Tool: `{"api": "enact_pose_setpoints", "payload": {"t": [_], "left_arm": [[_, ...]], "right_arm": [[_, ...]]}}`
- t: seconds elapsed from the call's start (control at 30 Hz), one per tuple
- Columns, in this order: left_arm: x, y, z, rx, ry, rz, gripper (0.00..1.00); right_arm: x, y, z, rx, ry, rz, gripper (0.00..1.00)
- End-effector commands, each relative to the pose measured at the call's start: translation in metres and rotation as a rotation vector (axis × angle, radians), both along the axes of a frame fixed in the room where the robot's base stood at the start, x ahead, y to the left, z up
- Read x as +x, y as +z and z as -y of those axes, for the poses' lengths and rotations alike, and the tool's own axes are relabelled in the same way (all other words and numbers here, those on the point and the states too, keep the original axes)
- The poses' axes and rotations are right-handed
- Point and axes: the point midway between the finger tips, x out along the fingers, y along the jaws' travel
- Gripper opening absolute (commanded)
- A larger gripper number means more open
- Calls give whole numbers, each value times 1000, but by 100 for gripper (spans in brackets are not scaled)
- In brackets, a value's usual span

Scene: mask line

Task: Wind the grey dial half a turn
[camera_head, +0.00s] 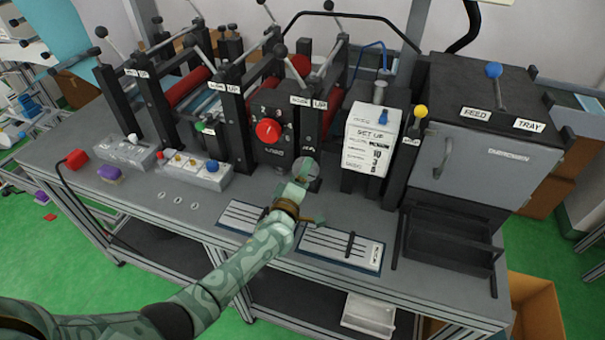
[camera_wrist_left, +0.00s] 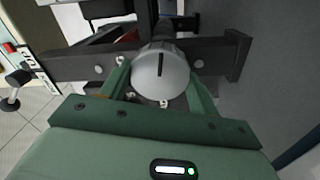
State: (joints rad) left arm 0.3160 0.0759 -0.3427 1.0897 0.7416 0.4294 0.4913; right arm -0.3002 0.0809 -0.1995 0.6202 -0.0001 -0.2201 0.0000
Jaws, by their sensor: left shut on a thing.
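The grey dial (camera_head: 306,168) is on the front of the machine line, low and below the "UP" label near the middle. In the left wrist view the round grey dial (camera_wrist_left: 151,75) has a dark pointer line standing nearly upright. My left gripper (camera_head: 301,183) reaches it from the front, and its arm crosses the bench. In the left wrist view the two green fingers of my left gripper (camera_wrist_left: 160,84) lie on either side of the dial and are shut on it. My right gripper is in neither view.
A red dial (camera_head: 268,131) sits on a dark box to the left. Flat panels with sliders (camera_head: 341,248) lie on the bench (camera_head: 170,222) below the arm.

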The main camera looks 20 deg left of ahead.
Motion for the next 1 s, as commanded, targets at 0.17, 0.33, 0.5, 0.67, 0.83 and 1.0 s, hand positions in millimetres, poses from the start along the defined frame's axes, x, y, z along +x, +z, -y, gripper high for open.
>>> {"api": "enact_pose_setpoints", "payload": {"t": [0.17,0.33,0.5,0.67,0.83,1.0], "left_arm": [[-1,-2,1,22,-2,-3,38],[-1,-2,1,25,-2,-3,38],[-1,-2,1,24,-2,-3,38],[-1,-2,1,24,-1,-3,82],[0,-1,0,23,-1,-1,82],[-8,-1,0,23,-1,-2,82]], "right_arm": [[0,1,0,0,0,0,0],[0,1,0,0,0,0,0],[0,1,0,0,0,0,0],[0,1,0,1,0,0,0],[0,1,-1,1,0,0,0],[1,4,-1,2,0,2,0]]}}
